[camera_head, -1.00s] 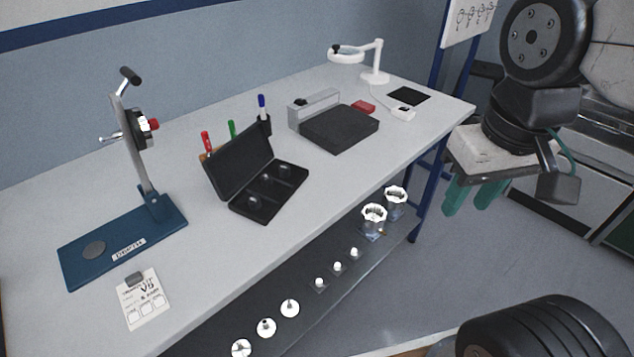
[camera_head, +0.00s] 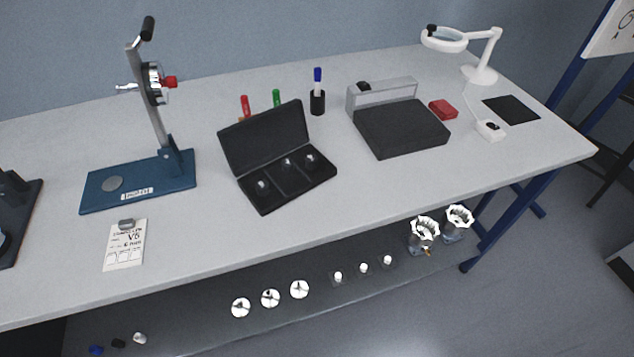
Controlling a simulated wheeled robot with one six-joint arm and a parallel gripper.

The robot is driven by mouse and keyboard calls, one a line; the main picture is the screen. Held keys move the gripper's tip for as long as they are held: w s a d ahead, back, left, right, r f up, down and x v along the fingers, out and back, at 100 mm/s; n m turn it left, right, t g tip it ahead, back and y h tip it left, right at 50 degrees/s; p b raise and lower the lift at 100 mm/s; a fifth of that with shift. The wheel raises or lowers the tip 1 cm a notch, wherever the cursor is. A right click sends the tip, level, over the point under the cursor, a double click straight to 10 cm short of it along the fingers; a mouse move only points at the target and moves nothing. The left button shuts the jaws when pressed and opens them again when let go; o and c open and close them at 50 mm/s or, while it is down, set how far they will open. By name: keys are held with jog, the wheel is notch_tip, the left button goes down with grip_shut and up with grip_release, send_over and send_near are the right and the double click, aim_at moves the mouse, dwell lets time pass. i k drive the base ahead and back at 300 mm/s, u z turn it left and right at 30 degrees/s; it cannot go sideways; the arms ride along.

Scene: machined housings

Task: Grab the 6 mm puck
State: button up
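An open black case (camera_head: 265,140) stands on the grey workbench with its lid tilted up. Its tray holds three small round metallic pieces: a left one (camera_head: 263,186), a middle one (camera_head: 287,164) and a right one (camera_head: 310,160), in separate compartments. Their sizes cannot be read, so I cannot tell which is the 6 mm puck. A paper card (camera_head: 125,245) with a small grey block on it carries writing that seems to read "V5" and "6 mm". My gripper is out of view.
A blue-based gauge stand (camera_head: 140,181) is left of the case. A black box (camera_head: 400,129), red block (camera_head: 443,109) and white magnifier lamp (camera_head: 480,73) stand to the right. Pens stand behind. The lower shelf (camera_head: 200,330) holds several metal parts. The bench front is mostly clear.

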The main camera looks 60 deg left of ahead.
aim_at(263, 186)
jog(key=z, duration=0.05)
jog(key=i, duration=1.2)
jog(key=u, duration=3.4)
